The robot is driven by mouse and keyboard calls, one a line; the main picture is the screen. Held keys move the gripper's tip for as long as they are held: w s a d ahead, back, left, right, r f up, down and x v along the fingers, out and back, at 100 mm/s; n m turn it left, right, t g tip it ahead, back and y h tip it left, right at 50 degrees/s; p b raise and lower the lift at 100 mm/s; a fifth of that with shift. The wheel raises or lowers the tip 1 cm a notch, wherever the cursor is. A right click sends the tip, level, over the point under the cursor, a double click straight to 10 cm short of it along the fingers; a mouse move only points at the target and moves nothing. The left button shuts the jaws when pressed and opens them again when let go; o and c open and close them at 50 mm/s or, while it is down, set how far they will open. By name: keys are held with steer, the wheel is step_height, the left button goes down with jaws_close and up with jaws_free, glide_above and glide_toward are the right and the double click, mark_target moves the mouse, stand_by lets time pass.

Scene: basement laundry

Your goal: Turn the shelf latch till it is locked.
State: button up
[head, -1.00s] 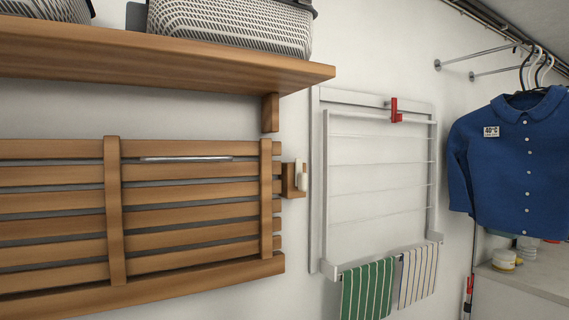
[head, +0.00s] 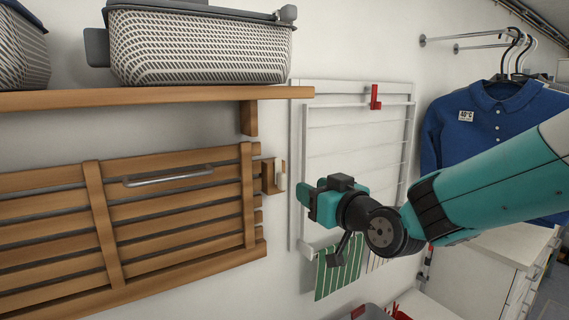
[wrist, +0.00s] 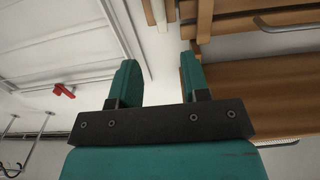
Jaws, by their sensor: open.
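The shelf latch (head: 280,176) is a small cream lever on a wooden block at the right end of the folded slatted wooden shelf (head: 92,200). The lever stands about upright. My gripper (head: 304,200) is just right of the latch in the head view, apart from it and empty. In the wrist view, my gripper's two teal fingers (wrist: 160,82) are spread with nothing between them. Wood and a pale strip show near the top edge there, partly cut off, and I cannot tell for sure which piece is the latch.
A wooden wall shelf (head: 150,98) with perforated baskets (head: 195,48) is above the latch. A white wall drying rack (head: 296,150) with a red catch (head: 375,97) is behind my arm. A blue shirt (head: 450,130) hangs at right. A metal handle (head: 168,178) is on the slats.

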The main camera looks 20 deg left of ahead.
mark_target(285, 175)
steer(key=p+x, duration=0.5)
steer(key=x, duration=0.5)
steer(key=shift+r, duration=0.15)
steer(key=shift+w+a, duration=0.35)
steer(key=shift+a, duration=0.1)
steer(key=shift+c, duration=0.4)
jaws_close()
